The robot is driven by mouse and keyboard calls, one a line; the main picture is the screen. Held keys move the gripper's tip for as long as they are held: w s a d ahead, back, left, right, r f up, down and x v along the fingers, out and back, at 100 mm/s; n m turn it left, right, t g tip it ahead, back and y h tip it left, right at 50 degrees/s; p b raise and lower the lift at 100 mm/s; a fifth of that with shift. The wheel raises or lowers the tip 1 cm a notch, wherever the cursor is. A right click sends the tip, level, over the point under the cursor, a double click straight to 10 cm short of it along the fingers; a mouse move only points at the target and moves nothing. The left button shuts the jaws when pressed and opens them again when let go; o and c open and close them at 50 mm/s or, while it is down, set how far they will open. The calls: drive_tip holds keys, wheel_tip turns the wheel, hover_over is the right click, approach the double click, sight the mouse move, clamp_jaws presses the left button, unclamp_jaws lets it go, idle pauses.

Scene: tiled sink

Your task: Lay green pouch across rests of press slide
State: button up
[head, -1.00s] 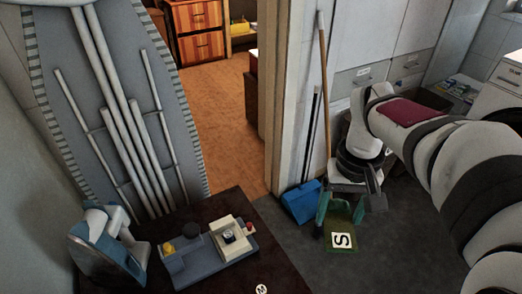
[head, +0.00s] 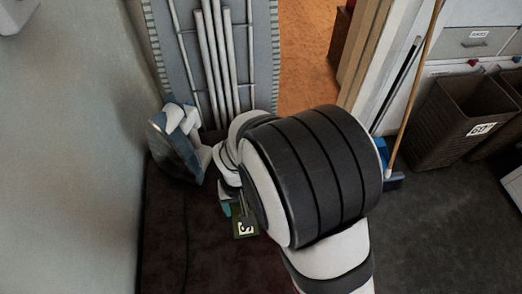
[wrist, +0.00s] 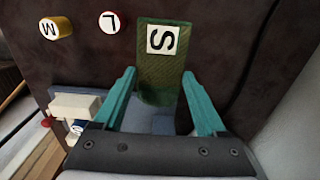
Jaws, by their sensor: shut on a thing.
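The green pouch (head: 246,229) with a white S label hangs out from my gripper (head: 236,208) over the dark table, left of centre in the head view. In the wrist view the pouch (wrist: 160,78) lies between the two teal fingers of my gripper (wrist: 159,73), which is shut on it. The blue-grey press body (wrist: 165,124) shows beyond and below the pouch in the wrist view. A cream block (wrist: 76,106) and a red knob (wrist: 47,122) show at its left. My arm hides the press in the head view. The rests cannot be made out.
A blue-and-white device (head: 177,145) stands at the left by the wall, close to my arm. A brown basket (head: 462,120) is far right.

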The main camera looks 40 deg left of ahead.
sight(241, 210)
drive_tip(key=f, duration=0.4)
drive_tip(key=shift+s+a+f, duration=0.1)
drive_tip(key=shift+a+f, duration=0.05)
drive_tip(key=shift+a, duration=0.05)
drive_tip(key=shift+f, duration=0.1)
drive_tip(key=o, duration=1.4)
